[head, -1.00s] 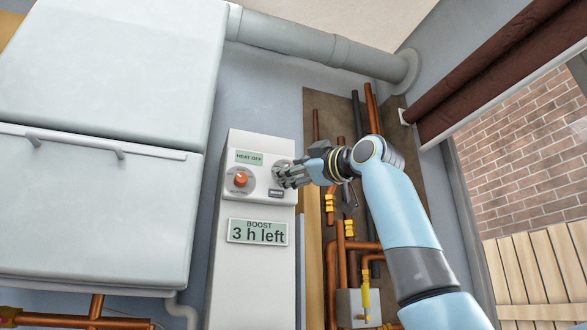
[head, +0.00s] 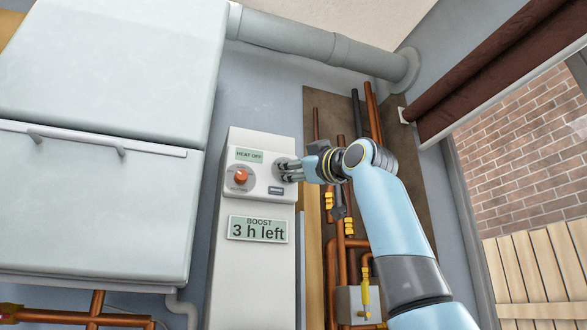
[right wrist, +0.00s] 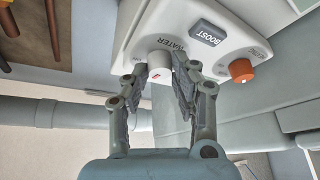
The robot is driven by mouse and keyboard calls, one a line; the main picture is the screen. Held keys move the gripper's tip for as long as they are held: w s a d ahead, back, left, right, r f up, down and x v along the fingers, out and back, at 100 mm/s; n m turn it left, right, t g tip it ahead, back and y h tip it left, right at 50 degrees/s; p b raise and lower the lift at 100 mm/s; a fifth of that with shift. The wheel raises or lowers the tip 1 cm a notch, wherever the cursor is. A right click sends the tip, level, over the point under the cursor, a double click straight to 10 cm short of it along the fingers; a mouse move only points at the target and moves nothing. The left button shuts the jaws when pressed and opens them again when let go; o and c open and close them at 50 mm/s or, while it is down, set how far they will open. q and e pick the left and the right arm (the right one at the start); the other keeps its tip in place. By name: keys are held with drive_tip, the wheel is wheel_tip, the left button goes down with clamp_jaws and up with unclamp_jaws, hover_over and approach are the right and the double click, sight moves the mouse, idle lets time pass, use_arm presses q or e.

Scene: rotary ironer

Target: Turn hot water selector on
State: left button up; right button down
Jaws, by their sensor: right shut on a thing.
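The hot water selector is a white knob (right wrist: 158,66) with a small red mark, beside the word "WATER" in the right wrist view. It sits on the white control panel (head: 259,275). My right gripper (head: 282,170) is at the panel's upper right, its fingers on either side of the knob and shut on it; they also show in the right wrist view (right wrist: 161,78). In the head view the fingers mostly hide the knob. My left gripper is not in view.
An orange knob (head: 240,176) and a dark BOOST button (head: 276,190) are close by on the panel. Displays read "HEAT OFF" (head: 249,155) and "BOOST 3 h left" (head: 257,230). A white boiler (head: 95,215) stands left; copper pipes (head: 332,275) run right.

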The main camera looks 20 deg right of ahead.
drive_tip(key=m+h, duration=0.2)
drive_tip(key=m, duration=0.2)
drive_tip(key=m+t+h+p, duration=0.1)
drive_tip(key=m+h, duration=0.2)
drive_tip(key=m, duration=0.2)
drive_tip(key=m+t+h+p, duration=0.1)
drive_tip(key=m+h, duration=0.1)
drive_tip(key=m, duration=0.3)
drive_tip(key=shift+a+f+h, duration=0.1)
drive_tip(key=shift+a+h, duration=0.2)
drive_tip(key=c, duration=1.1)
unclamp_jaws()
